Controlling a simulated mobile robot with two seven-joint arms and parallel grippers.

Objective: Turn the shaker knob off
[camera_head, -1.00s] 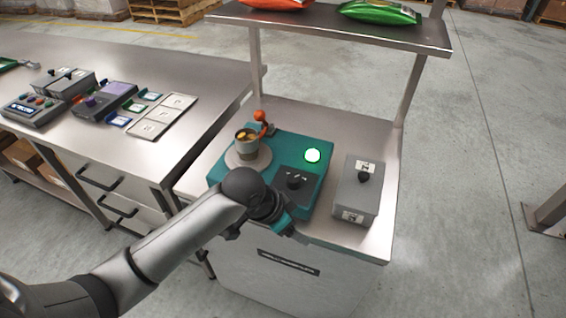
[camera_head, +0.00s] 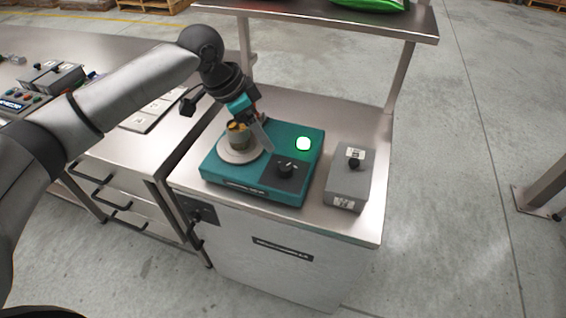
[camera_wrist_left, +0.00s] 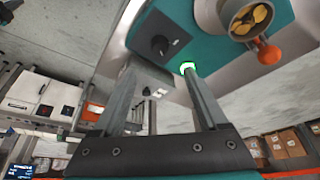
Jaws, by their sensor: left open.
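The shaker is a teal box (camera_head: 232,182) on a steel cabinet top. Its black knob (camera_head: 285,168) sits on a dark panel at the front right; its exact pointer direction is too small to tell. A round lamp (camera_head: 303,144) on the shaker glows green. A cup with yellow contents (camera_head: 238,136) stands on its round plate. My left gripper (camera_head: 264,138) is open and empty above the back of the shaker, beside the cup and apart from the knob. In the left wrist view the knob (camera_wrist_left: 160,45) shows beyond the spread fingers. My right gripper is not in view.
A grey switch box (camera_head: 348,187) stands right of the shaker. A steel shelf (camera_head: 300,16) on posts overhangs the back. A steel bench (camera_head: 110,142) with small devices adjoins on the left. The space in front of the cabinet is clear.

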